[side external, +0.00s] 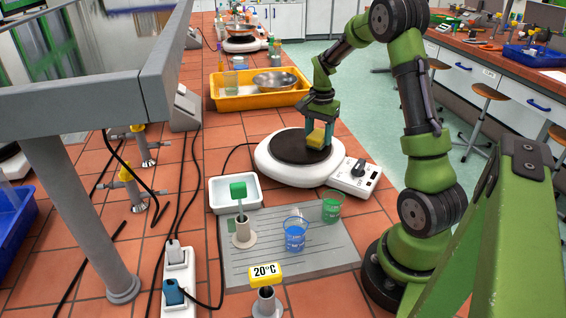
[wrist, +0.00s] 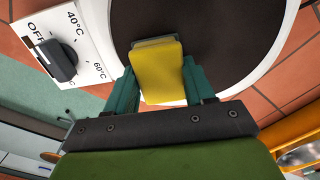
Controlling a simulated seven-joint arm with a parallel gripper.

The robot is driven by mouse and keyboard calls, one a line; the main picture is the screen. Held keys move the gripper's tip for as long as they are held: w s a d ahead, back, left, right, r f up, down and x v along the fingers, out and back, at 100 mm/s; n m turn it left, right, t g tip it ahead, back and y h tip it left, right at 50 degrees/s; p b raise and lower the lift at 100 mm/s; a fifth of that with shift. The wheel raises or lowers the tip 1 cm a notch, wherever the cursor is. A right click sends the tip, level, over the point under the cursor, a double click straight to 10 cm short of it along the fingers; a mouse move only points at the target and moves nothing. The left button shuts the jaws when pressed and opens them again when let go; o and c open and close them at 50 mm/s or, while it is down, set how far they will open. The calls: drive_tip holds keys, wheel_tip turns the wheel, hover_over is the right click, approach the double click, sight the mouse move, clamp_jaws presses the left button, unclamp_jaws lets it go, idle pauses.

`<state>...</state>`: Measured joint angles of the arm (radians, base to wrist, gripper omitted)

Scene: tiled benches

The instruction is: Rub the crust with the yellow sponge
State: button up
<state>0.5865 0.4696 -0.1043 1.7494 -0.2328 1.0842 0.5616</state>
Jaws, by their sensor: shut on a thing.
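The yellow sponge (side external: 315,138) is between the fingers of my gripper (side external: 321,130), low over the right part of a dark round hotplate disc (side external: 290,147). In the wrist view my gripper (wrist: 161,88) is shut on the sponge (wrist: 160,75), with a teal finger on each side. The sponge's far end lies over the dark disc (wrist: 215,25). I cannot tell whether its underside touches the disc. The disc looks dark brown all over; I cannot make out a separate crust on it, and the sponge and gripper hide part of it.
The hotplate's dial box (side external: 356,178) is at its right. A white tray (side external: 212,193) is at its left. A grey mat (side external: 330,262) in front holds blue (side external: 294,238) and green (side external: 331,208) beakers and a green-topped stand (side external: 240,232). A yellow tray (side external: 255,101) is behind.

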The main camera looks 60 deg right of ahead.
sight(291, 148)
drive_tip(key=shift+w+a, duration=0.25)
drive_tip(key=shift+c, duration=0.6)
drive_tip(key=shift+w+a, duration=2.65)
drive_tip(key=shift+a, duration=0.05)
wheel_tip(291, 148, up, 8)
drive_tip(key=shift+d, duration=0.15)
drive_tip(key=shift+s+f, duration=0.1)
